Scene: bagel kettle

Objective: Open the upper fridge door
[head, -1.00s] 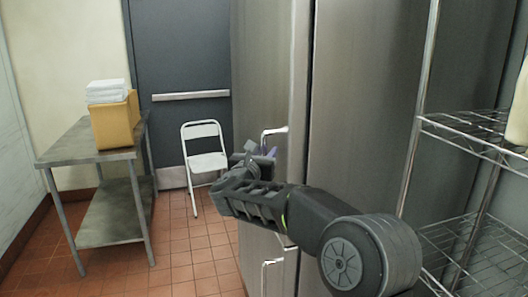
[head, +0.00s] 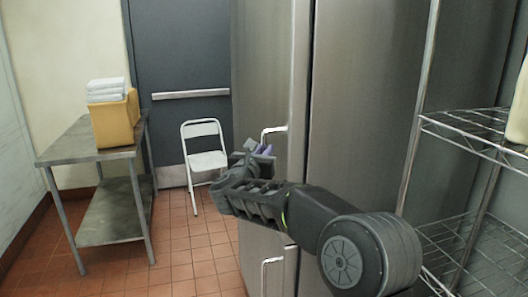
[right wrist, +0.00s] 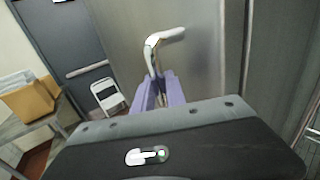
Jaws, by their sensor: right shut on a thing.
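The upper fridge door (head: 268,75) is a tall steel panel right of centre in the head view. Its bent metal handle (head: 274,130) sticks out near the lower part, and the handle also shows in the right wrist view (right wrist: 154,50). My right gripper (head: 264,150) is shut on the handle, its purple fingers (right wrist: 160,93) on either side of the upright bar. The gripper hides the handle's lower part in the head view. The door looks shut or nearly so; I cannot tell if there is a small gap. My left gripper is out of view.
The lower door's handle (head: 268,264) is below. A white folding chair (head: 205,160) stands behind my right gripper, to its left. A steel table (head: 85,146) with a yellow bin (head: 112,125) is at far left. A wire rack (head: 470,133) is at right. Tiled floor between is free.

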